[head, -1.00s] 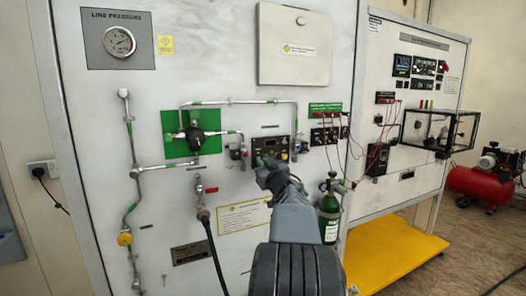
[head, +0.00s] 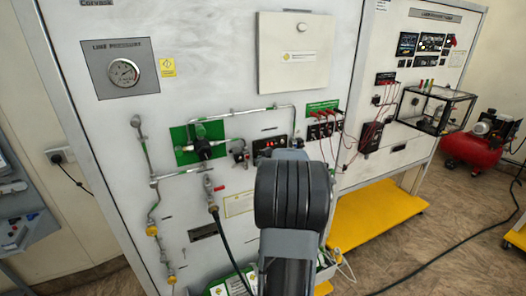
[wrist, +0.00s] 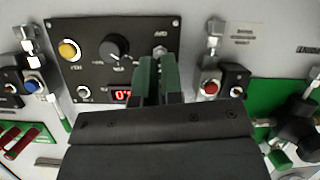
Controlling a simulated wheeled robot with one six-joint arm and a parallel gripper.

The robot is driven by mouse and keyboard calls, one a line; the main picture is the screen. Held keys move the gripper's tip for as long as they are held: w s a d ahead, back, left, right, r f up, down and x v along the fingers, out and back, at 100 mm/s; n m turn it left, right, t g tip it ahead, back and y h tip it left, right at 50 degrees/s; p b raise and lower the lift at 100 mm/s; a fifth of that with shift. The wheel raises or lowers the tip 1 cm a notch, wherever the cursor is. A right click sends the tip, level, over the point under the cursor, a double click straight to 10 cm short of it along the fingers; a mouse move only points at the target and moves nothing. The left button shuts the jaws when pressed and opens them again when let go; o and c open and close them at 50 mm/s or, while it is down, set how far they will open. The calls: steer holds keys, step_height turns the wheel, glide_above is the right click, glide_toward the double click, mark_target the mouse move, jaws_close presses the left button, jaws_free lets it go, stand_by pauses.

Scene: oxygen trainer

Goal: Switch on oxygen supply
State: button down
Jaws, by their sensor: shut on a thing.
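A black control panel (wrist: 90,45) fills the upper left of the wrist view. It carries a yellow button (wrist: 69,50), a black round knob (wrist: 114,47) and a lit red display (wrist: 123,95). My gripper (wrist: 158,62), with green finger pads, is shut at the panel's right part, on a small switch below an upside-down label. The fingers hide most of the switch, so its position cannot be told. In the head view the panel (head: 270,144) shows just above my arm, which hides my gripper.
A red button (wrist: 211,88) sits right of the fingers, a blue button (wrist: 32,86) at far left. Pipes and a green-backed regulator (head: 203,148) are left of the panel. A pressure gauge (head: 123,72) is at upper left. A yellow shelf (head: 370,215) stands low at right.

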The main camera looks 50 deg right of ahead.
steer(key=shift+w+r+g+p, duration=0.1)
steer(key=shift+r+g+p, duration=0.15)
steer(key=shift+g+p, duration=0.3)
steer(key=c, duration=1.3)
jaws_free()
steer(key=shift+o, duration=0.2)
steer(key=v, duration=1.3)
steer(key=shift+s+r, duration=0.2)
steer(key=shift+s, duration=0.2)
steer(key=shift+d, duration=0.1)
